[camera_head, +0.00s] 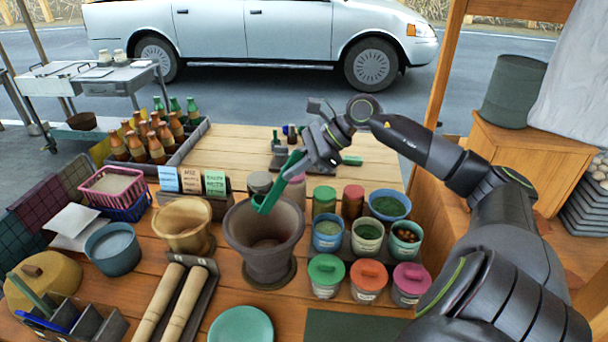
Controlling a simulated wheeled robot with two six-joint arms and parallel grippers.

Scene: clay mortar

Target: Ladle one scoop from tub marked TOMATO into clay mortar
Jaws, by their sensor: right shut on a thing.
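A grey-brown clay mortar (288,229) stands upright near the middle of the table and looks empty inside. My right gripper (306,159) is shut on the handle of a green ladle (268,200), above and a little right of the mortar. The ladle is tilted, with its bowl low over the mortar's mouth; its contents cannot be made out. Right of the mortar are three tubs with lids, green (326,268), orange (369,274) and pink (411,277), and several open tubs (328,243). Their labels are too small to read, so the TOMATO tub cannot be told. My left gripper is out of view.
A tan mortar (183,231) stands left of the clay one. Two wooden pestles (172,300) lie in front. Label cards (192,181) and a crate of bottles (187,150) are behind at left. Jars (324,200) and a blue bowl (389,203) stand behind the tubs.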

